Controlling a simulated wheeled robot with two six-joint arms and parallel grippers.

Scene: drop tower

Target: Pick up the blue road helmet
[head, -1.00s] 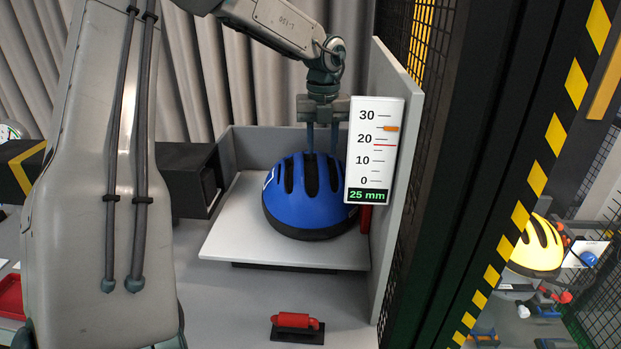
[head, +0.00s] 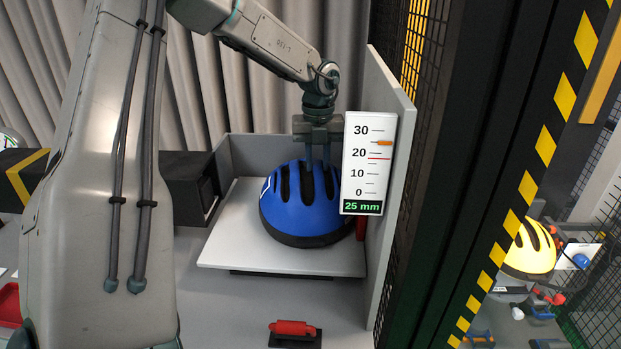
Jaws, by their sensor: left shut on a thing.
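The blue road helmet (head: 298,213), with dark vents and a dark lower rim, sits on a light grey plate (head: 232,250) in a grey-walled bay. My left gripper (head: 317,165) points straight down at the top of the helmet, its two fingers at the vents. It is shut on the helmet's shell; the fingertips are partly hidden in the vents. The helmet looks upright, and I cannot see a gap between it and the plate. My right gripper is not in view.
A white scale (head: 368,160) reading 25 mm stands close at the helmet's right, before a grey side wall (head: 392,190). A red-handled block (head: 294,334) lies in front. A yellow helmet (head: 530,250) is beyond the striped post at right.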

